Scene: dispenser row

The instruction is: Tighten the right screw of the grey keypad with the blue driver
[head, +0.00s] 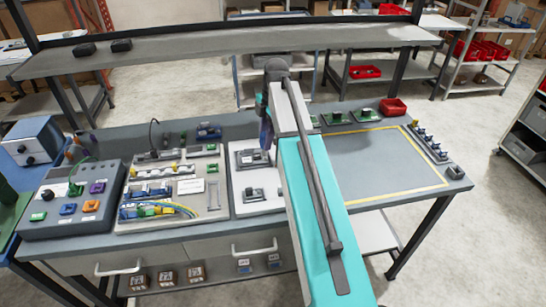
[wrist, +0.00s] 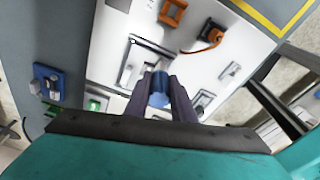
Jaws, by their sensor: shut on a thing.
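My gripper (wrist: 160,90) is shut on the blue driver (wrist: 158,88), whose blue end shows between the dark fingers in the wrist view. In the head view my gripper (head: 266,137) hangs over the white panel (head: 240,205), partly hidden by my arm. In the wrist view a grey-framed unit (wrist: 126,74) lies on the panel just beyond the fingers, and another small grey unit (wrist: 204,102) sits to their right. I cannot tell which is the grey keypad. Its right screw and the driver's tip are not discernible, so contact cannot be told.
On the white panel are an orange part (wrist: 173,12) and an orange-and-black part (wrist: 207,36). A board with wires (head: 158,222) and a grey box with coloured blocks (head: 62,220) stand left. The yellow-outlined area (head: 375,160) at right is clear. A shelf (head: 190,52) runs behind.

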